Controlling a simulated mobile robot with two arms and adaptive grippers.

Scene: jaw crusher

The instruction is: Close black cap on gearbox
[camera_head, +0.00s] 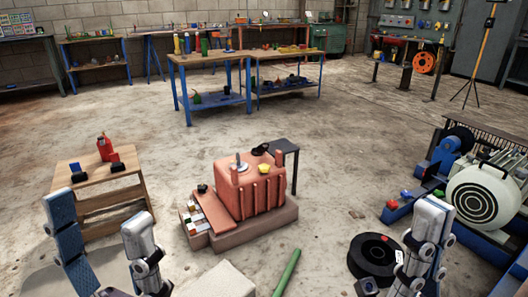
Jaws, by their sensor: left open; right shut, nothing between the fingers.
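The gearbox (250,190) is a reddish ribbed box on a low pale red base, in the middle of the head view. A black cap-like part (260,149) lies at the back of its top. It is too small to tell whether it is open or closed. A yellow cap (264,168) and a grey knob (241,164) are also on the top. My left gripper (98,218) is open and empty at the lower left, its fingers wide apart. My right gripper (430,215) is shut and empty at the lower right. Both are apart from the gearbox.
A small wooden table (90,183) with a red bottle (104,147) stands left. A dark stand (285,148) is behind the gearbox. A black disc (375,254) and a green bar (288,272) lie in front. Blue machinery (410,210) fills the right. Open floor lies behind.

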